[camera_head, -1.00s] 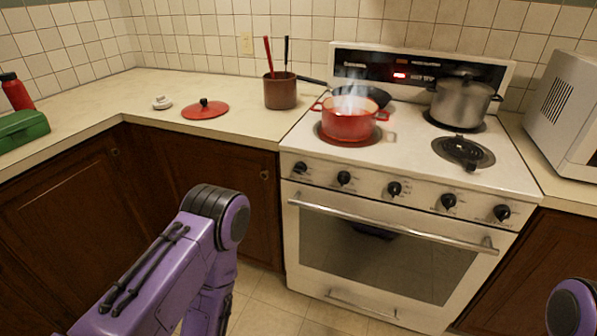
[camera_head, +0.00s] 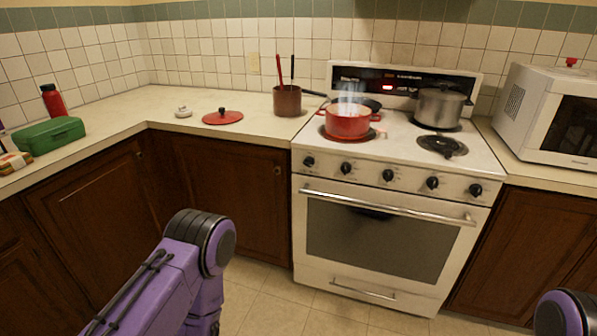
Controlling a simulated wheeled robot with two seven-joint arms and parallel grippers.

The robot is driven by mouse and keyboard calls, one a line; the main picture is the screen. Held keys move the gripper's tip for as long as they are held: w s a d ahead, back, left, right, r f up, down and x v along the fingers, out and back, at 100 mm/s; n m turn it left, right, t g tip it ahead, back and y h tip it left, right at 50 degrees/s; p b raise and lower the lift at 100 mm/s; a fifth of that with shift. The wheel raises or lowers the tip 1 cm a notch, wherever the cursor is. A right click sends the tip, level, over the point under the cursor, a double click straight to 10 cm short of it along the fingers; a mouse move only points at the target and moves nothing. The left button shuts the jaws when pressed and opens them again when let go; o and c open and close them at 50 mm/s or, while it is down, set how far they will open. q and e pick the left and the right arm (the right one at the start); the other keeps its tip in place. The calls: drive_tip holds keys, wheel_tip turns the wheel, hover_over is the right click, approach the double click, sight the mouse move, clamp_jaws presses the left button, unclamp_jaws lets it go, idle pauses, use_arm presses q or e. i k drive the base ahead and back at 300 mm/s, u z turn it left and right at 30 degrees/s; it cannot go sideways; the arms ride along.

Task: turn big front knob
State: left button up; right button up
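The white stove (camera_head: 385,185) stands ahead, right of centre. A row of several black knobs runs along its front panel, from the far left knob (camera_head: 309,161) past the middle knob (camera_head: 388,175) to the far right knob (camera_head: 475,190). They look alike in size, so I cannot tell which one is the big front knob. My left arm shows at the lower left and part of my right arm at the lower right edge, both well short of the knobs. Neither gripper is in view.
A steaming red pot (camera_head: 347,121) stands on the front left burner, with a dark pan (camera_head: 369,105) behind it. A steel pot (camera_head: 439,107) is at the back right. The oven handle (camera_head: 385,206) juts out below the knobs. Floor (camera_head: 262,298) before the stove is clear.

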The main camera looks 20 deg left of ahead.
sight(308, 162)
drive_tip(key=u, duration=0.45)
drive_tip(key=i, duration=0.75)
drive_tip(key=u, duration=0.2)
